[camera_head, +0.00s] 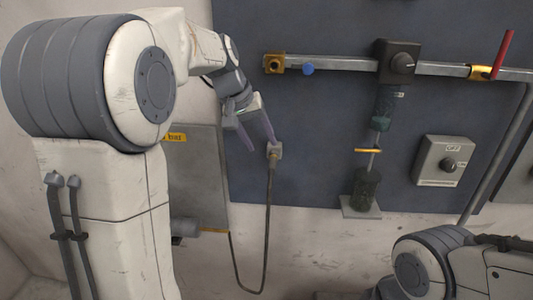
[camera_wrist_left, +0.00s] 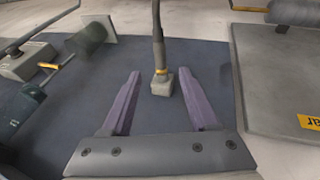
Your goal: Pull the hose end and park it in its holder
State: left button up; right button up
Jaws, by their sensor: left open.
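I cannot tell which part is the holder. My right gripper is out of view.
A metal rail (camera_head: 340,63) with a dark knob block (camera_head: 398,62), a blue knob (camera_head: 308,69) and a red lever (camera_head: 503,52) crosses the panel. A grey box (camera_head: 200,185) stands left of the hose. A switch box (camera_head: 443,161) is at right.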

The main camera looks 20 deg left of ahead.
pick_arm(q)
jog(key=v, duration=0.2)
jog(key=shift+s+r, duration=0.1)
jog(key=shift+r, duration=0.15)
jog(key=s+d+f+m+g, duration=0.1)
jog(key=s+d+f+m, duration=0.25)
jog(key=s+d, duration=0.35)
jog(key=s+d+f+m+g, duration=0.2)
jog(key=s+d+f, duration=0.25)
jog(key=d, duration=0.45)
jog(key=s+d+f+m, duration=0.1)
jog(key=s+f+m, duration=0.1)
jog(key=s, duration=0.4)
jog(key=s+d+f+m+g+y, duration=0.1)
jog(key=s+f, duration=0.3)
jog(key=s, duration=0.2)
jog(key=s+d+f+m, duration=0.2)
jog(key=s+f, duration=0.1)
jog(key=s, duration=0.3)
jog(key=shift+m+g, duration=0.3)
jog(key=shift+m, duration=0.05)
jog(key=shift+w, duration=0.1)
